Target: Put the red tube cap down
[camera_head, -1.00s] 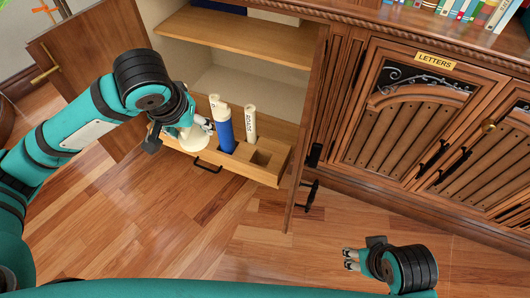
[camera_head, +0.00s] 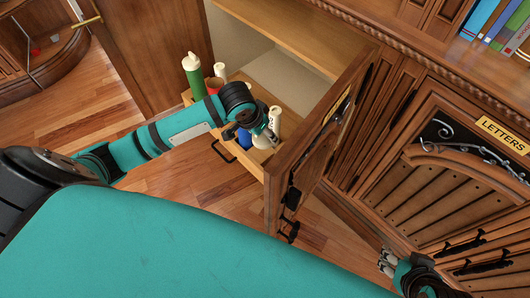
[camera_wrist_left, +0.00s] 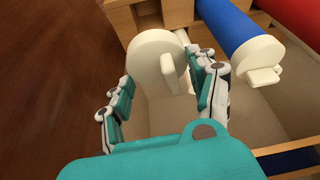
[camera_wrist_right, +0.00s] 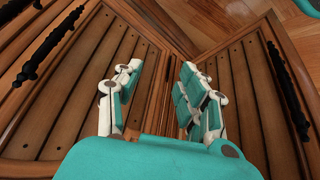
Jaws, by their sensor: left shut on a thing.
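The red tube cap (camera_wrist_left: 150,52) is cream, a round disc with a raised tab, and sits between the fingers of my left gripper (camera_wrist_left: 160,68). The fingers are shut on it, above the drawer's inside. In the head view my left gripper (camera_head: 258,135) is over the drawer and its arm hides much of the tubes; the cap is hard to make out there. The red tube (camera_head: 211,84) shows partly behind the arm, and at the top right of the left wrist view (camera_wrist_left: 297,20). My right gripper (camera_head: 388,262) is open and empty, fingers apart in its wrist view (camera_wrist_right: 160,72).
The pulled-out wooden drawer (camera_head: 258,155) holds a blue tube (camera_head: 244,137), a green tube (camera_head: 193,75) and cream tubes (camera_head: 274,121). The open cabinet door (camera_head: 305,150) stands close right of my left gripper. The LETTERS cabinet (camera_head: 450,170) is near my right gripper.

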